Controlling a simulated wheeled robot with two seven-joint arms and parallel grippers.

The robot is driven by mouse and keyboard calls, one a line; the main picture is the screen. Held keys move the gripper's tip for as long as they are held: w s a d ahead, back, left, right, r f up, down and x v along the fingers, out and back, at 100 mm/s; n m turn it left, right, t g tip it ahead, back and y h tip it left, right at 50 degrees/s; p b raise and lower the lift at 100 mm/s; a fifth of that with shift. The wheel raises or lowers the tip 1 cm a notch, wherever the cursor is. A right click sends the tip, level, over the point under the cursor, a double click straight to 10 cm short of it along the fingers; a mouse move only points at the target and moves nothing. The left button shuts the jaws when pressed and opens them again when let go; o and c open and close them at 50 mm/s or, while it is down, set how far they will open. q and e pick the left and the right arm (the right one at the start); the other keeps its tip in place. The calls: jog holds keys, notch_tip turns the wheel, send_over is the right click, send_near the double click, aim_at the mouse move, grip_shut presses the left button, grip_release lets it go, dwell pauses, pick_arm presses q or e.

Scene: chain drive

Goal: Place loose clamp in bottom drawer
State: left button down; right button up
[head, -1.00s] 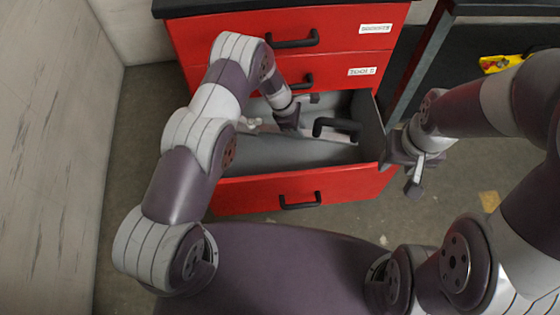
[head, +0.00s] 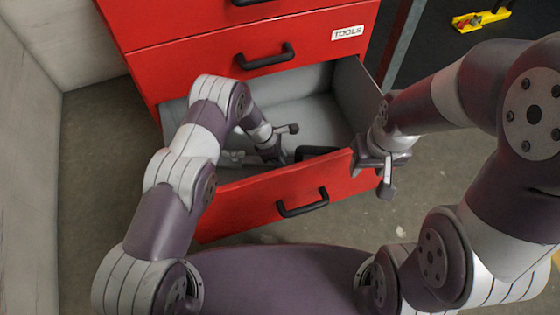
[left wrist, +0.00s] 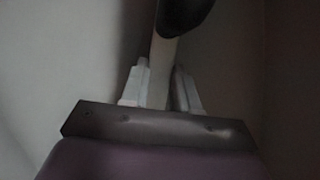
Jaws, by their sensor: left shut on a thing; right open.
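The bottom drawer (head: 245,206) of the red cabinet is pulled out, with its grey inside showing. My left gripper (head: 276,152) is down inside it, behind the drawer front. It is shut on the clamp; the left wrist view shows the clamp's pale bar (left wrist: 160,72) between the fingers (left wrist: 160,88) and its black end (left wrist: 184,14) beyond them. In the head view the clamp's black part (head: 318,152) shows just behind the front's top edge; the rest is mostly hidden. I cannot tell whether it touches the drawer floor. My right gripper (head: 382,172) is open, beside the drawer's right front corner.
Shut drawers are above, one labelled TOOLS (head: 347,33). A pale wall (head: 30,160) stands at the left. A yellow item (head: 480,20) lies on a dark surface at the upper right. The back right of the open drawer looks clear.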

pick_arm(q)
jog(key=shift+f, duration=0.35)
pick_arm(e)
jog(key=shift+f, duration=0.2)
pick_arm(q)
jog(key=shift+f, duration=0.15)
jog(key=c, duration=0.8)
grip_release()
jog(key=shift+c, duration=0.2)
jog(key=shift+r, duration=0.2)
jog(key=s+a+r+m+y+p, duration=0.1)
jog(key=a+r+m+p, duration=0.3)
jog(key=r, duration=0.8)
jog(key=s+a+r+m+p, duration=0.2)
jog(key=a+r, duration=0.4)
jog(key=r, duration=0.5)
jog(key=s+a+r+m+t+y, duration=0.1)
jog(key=s+a+r+m, duration=0.3)
jog(key=s, duration=0.4)
jog(key=s+a+r+m+y, duration=0.2)
jog(key=s+a+r+m, duration=0.3)
jog(key=s+r+m, duration=0.2)
notch_tip(320, 180, up, 2)
jog(key=shift+s+a+r+m+t, duration=0.2)
jog(key=shift+s+r+m+t, duration=0.15)
jog(key=shift+s, duration=0.85)
pick_arm(e)
notch_tip(320, 180, up, 6)
jog(key=shift+f, duration=0.2)
